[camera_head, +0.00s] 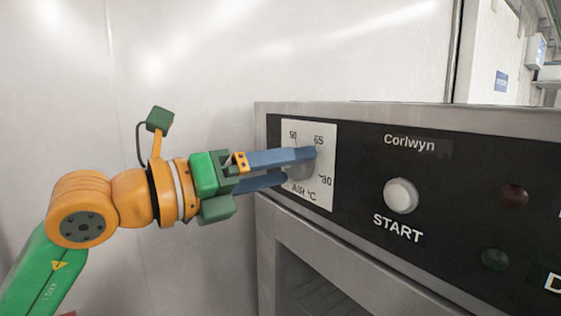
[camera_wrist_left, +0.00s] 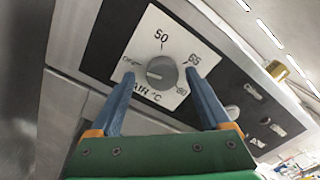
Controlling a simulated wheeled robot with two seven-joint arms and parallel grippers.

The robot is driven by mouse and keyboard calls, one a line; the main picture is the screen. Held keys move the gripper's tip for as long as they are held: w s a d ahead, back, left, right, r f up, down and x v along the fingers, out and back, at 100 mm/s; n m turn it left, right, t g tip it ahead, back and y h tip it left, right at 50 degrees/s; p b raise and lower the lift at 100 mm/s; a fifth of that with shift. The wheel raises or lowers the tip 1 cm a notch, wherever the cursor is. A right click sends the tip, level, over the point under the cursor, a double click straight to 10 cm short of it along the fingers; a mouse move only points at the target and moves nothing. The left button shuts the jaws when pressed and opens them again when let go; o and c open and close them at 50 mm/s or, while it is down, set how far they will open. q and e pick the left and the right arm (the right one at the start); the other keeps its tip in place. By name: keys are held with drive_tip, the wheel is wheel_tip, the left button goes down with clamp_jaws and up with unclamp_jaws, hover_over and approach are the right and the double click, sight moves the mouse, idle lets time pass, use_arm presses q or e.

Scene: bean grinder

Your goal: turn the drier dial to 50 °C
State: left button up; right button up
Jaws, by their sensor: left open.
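The drier dial is a round grey knob (camera_wrist_left: 162,72) on a white square plate (camera_wrist_left: 150,45), marked OFF, 50, 65 and 80 with "AIR °C". A pale mark on the knob's left side points roughly towards OFF, away from 50. In the head view the dial plate (camera_head: 325,190) is at the panel's left end, and the knob is partly hidden by my fingers. My left gripper (camera_head: 300,166) is open, its blue fingers reaching to the plate, one on each side of the knob. In the left wrist view a gap shows between each finger and the knob. My right gripper is not seen.
The black panel (camera_head: 360,200) carries a white START button (camera_head: 401,196), a dark red lamp (camera_head: 514,196) and a dark green lamp (camera_head: 495,259) right of the dial. A metal housing surrounds it. A plain pale wall (camera_head: 200,60) stands behind, with free room left of the drier.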

use_arm(q)
drive_tip(key=shift+s, duration=0.2)
clamp_jaws()
drive_tip(key=shift+m, duration=0.3)
drive_tip(key=shift+m+b, duration=0.55)
drive_tip(key=shift+m, duration=0.45)
drive_tip(key=m+b, duration=0.1)
drive_tip(key=m, duration=0.2)
drive_tip(key=shift+m, duration=0.3)
drive_tip(key=m, duration=0.3)
drive_tip(key=shift+m, duration=0.3)
drive_tip(key=shift+m+b, duration=0.35)
drive_tip(key=shift+m, duration=1.55)
